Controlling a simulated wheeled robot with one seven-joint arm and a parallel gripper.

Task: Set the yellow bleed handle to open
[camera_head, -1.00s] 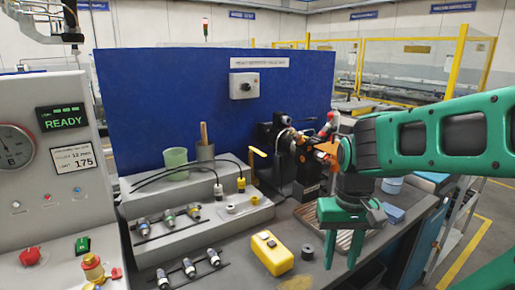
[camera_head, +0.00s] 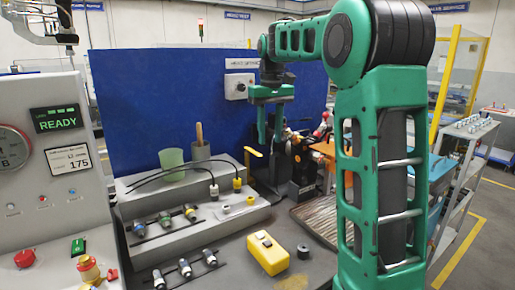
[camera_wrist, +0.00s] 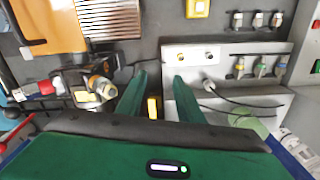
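The yellow bleed handle (camera_head: 252,152) shows as a short, slightly tilted bar at the left of the dark valve assembly (camera_head: 300,160), in front of the blue panel. In the wrist view, a narrow yellow bar (camera_wrist: 152,107), seemingly this handle, lies between my fingers, nearer the left one. My gripper (camera_head: 271,138) is above and beside the valve assembly with its fingers pointing down. In the wrist view my gripper (camera_wrist: 159,78) has its two green fingers wide apart, with nothing held. The handle's marked positions are not readable.
A grey stepped fixture (camera_head: 190,225) with connectors and black hoses stands at left, with a green cup (camera_head: 172,165) on it. A yellow box (camera_head: 268,253) and a dark ring (camera_head: 303,251) lie in front. A ribbed tray (camera_head: 318,222) is at right. The blue panel (camera_head: 160,100) stands behind.

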